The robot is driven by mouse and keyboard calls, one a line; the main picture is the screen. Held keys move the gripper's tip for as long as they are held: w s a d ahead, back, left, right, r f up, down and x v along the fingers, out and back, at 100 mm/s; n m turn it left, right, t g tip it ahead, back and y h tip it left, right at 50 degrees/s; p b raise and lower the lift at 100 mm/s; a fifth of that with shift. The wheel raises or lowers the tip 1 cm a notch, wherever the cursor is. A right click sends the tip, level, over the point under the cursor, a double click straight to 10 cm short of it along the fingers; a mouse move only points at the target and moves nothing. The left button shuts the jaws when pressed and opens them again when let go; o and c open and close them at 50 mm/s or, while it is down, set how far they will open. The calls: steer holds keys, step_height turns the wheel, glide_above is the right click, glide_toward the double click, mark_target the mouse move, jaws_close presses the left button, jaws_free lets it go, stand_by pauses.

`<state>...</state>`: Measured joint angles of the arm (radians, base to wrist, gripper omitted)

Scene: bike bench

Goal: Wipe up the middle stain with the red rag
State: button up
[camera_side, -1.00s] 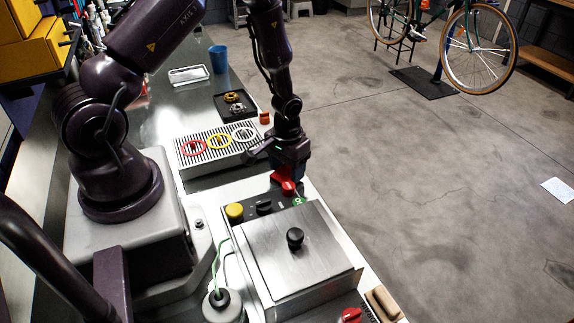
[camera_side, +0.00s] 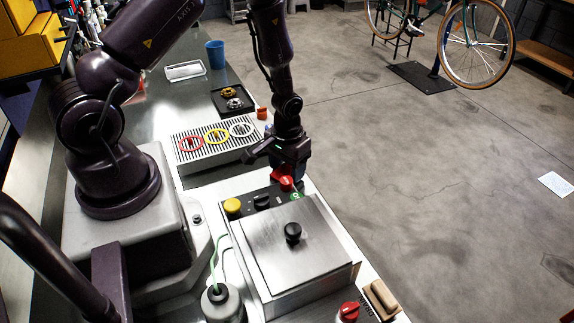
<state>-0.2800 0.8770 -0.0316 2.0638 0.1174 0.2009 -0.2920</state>
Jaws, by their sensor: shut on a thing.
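My gripper (camera_side: 287,180) points down at the far edge of the control panel, behind the steel box. It is shut on a small red thing (camera_side: 284,184) with a pale mark, low at its fingertips. I cannot tell whether this is the red rag or a red knob on the panel, as the gripper hides part of it. No stain can be made out in this view.
A steel box with a black-knobbed lid (camera_side: 292,233) stands in front. Beside my gripper are a yellow button (camera_side: 232,206) and a slatted tray (camera_side: 216,146) with coloured rings. A black tray (camera_side: 222,104), blue cup (camera_side: 216,54) and red knob (camera_side: 348,311) also show.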

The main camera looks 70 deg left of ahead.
steer(key=shift+a, duration=0.15)
steer(key=shift+a, duration=1.3)
steer(key=shift+d, duration=0.1)
steer(key=shift+d, duration=1.4)
steer(key=shift+a, duration=0.15)
steer(key=shift+a, duration=1.35)
steer(key=shift+d, duration=0.1)
steer(key=shift+d, duration=1.35)
